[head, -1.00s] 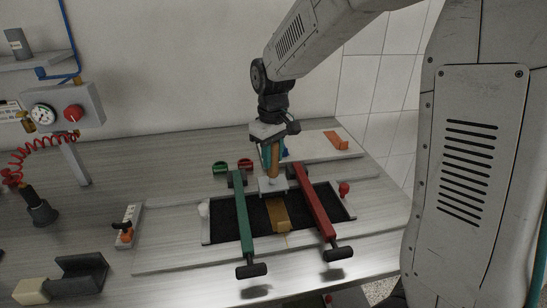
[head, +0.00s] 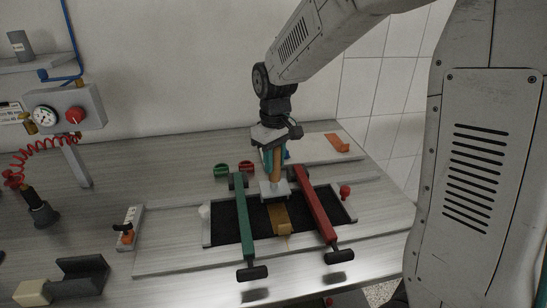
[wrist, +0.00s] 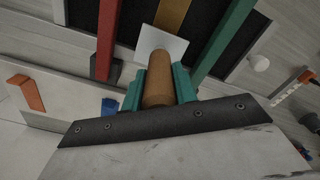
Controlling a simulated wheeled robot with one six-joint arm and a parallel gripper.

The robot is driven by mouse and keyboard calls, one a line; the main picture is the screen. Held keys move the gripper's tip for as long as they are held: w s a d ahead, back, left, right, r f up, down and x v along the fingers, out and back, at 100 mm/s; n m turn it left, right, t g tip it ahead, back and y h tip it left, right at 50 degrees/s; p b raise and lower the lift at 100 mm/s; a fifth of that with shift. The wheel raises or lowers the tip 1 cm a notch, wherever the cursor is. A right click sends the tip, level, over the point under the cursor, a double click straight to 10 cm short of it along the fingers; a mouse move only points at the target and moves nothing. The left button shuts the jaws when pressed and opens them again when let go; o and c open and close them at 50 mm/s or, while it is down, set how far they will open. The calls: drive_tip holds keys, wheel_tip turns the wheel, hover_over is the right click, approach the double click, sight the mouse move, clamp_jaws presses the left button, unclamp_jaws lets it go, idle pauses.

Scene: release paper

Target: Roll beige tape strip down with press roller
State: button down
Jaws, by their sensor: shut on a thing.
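The beige tape strip (head: 281,218) lies across the dark panel between a green bar and a red bar. It also shows at the top of the wrist view (wrist: 173,14). My gripper (head: 271,163) has teal fingers shut on the brown cylindrical handle of the press roller (head: 277,165). In the wrist view the handle (wrist: 158,82) sits between both fingers (wrist: 159,88). A pale square plate (head: 274,190) at the handle's lower end is over the strip's far end. Any roller under the plate is hidden, and I cannot tell whether it touches the strip.
The green bar (head: 245,215) and red bar (head: 318,210) flank the tool closely on both sides. A red knob (head: 346,191) is at the panel's right. Green and red rings (head: 221,170) lie behind. A white board with an orange piece (head: 338,142) is at the back right.

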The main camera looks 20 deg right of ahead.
drive_tip(key=shift+s+a, duration=0.1)
drive_tip(key=shift+s, duration=0.55)
drive_tip(key=s, duration=0.3)
drive_tip(key=shift+s+a, duration=0.3)
drive_tip(key=shift+a, duration=0.1)
drive_tip(key=shift+r, duration=0.15)
idle(0.5)
